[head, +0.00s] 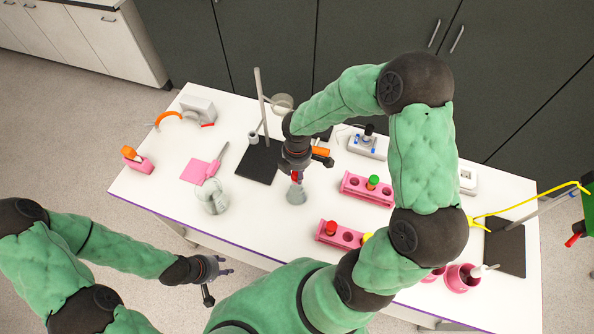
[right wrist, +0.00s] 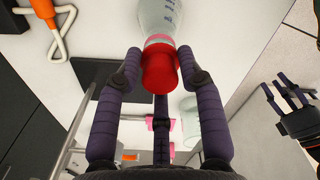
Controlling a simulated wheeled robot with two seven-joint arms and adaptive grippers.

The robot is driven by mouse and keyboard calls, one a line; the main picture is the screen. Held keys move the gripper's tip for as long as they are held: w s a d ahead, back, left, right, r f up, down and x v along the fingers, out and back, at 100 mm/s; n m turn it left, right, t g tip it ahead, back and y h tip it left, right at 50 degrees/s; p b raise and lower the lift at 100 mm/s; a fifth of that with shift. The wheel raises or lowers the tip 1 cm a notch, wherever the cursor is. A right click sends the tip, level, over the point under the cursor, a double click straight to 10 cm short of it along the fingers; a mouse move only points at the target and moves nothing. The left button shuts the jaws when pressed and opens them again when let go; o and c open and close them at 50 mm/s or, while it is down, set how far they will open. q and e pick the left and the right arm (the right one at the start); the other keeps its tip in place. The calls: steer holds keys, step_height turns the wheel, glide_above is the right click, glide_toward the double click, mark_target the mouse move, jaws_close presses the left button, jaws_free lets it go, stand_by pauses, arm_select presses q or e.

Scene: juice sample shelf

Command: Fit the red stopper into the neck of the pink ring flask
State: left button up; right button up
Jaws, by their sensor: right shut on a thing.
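The red stopper (right wrist: 158,70) is between the fingers of my right gripper (right wrist: 157,75), which is shut on it. The pink ring flask (right wrist: 160,14) is clear glass with a pink band at its neck, directly beyond the stopper. In the head view the flask (head: 296,194) stands upright on the white table under my right gripper (head: 296,174), with the red stopper at its top. The stopper lines up with the neck; I cannot tell how deep it sits, as it hides the opening. My left gripper (head: 222,268) is open and empty, off the table's front left edge.
A glass beaker (head: 212,198) stands left of the flask. A pink rack (head: 367,189) with a green-capped tube is to the right, and another pink rack (head: 338,235) is nearer. A dark stand base (head: 259,162) lies behind left. Bare table surrounds the flask's front left.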

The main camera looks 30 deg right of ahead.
steer(key=shift+f, duration=0.3)
steer(key=o, duration=1.1)
steer(key=shift+r, duration=0.15)
step_height(320, 180, up, 12)
steer(key=shift+f, duration=0.1)
